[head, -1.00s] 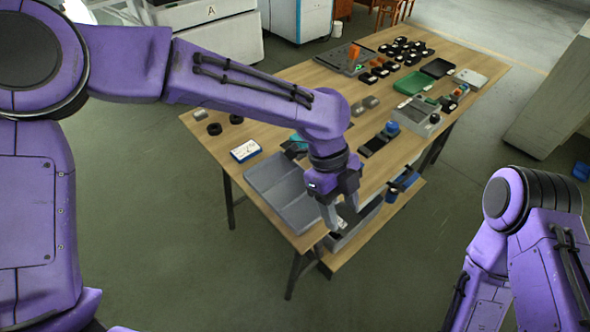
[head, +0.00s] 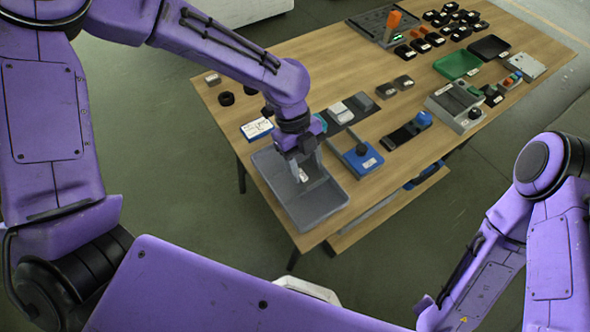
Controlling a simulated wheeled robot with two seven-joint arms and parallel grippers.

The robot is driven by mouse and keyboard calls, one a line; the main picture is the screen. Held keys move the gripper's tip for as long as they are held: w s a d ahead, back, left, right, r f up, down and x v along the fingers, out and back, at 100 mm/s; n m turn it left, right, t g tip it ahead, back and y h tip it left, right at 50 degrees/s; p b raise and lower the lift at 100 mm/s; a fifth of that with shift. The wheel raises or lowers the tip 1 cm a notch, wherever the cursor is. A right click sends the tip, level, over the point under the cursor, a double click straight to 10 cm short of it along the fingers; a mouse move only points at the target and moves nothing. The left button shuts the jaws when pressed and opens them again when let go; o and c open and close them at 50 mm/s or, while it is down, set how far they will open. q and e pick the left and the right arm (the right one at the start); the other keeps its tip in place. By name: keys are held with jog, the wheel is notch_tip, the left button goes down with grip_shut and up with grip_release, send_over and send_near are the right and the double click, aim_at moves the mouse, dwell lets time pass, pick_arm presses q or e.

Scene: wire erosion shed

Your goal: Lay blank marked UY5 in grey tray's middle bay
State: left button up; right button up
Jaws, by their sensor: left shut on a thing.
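The grey tray (head: 325,204) lies at the near left end of the wooden table in the head view. I cannot tell whether the piece touches the tray floor. The gripper and arm hide part of the tray, and its bay dividers are not clear. My right arm is at the lower right; its gripper is out of view.
A green tray (head: 457,66) and several black parts lie farther back. A shelf (head: 400,200) is below the table's right edge.

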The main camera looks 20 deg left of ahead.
pick_arm(q)
jog(key=f, duration=0.1)
jog(key=w+a+f, duration=0.1)
jog(key=w+f, duration=0.1)
jog(key=shift+w+a, duration=0.1)
jog(key=shift+a, duration=0.15)
jog(key=f, duration=0.2)
jog(key=s+a+f, duration=0.1)
jog(key=shift+p, duration=0.4)
jog(key=shift+w+d+f, duration=0.1)
jog(key=shift+w+f, duration=0.15)
jog(key=shift+f, duration=0.25)
jog(key=o, duration=1.4)
jog(key=shift+s, duration=0.1)
jog(key=shift+r, duration=0.1)
jog(key=v, duration=1.2)
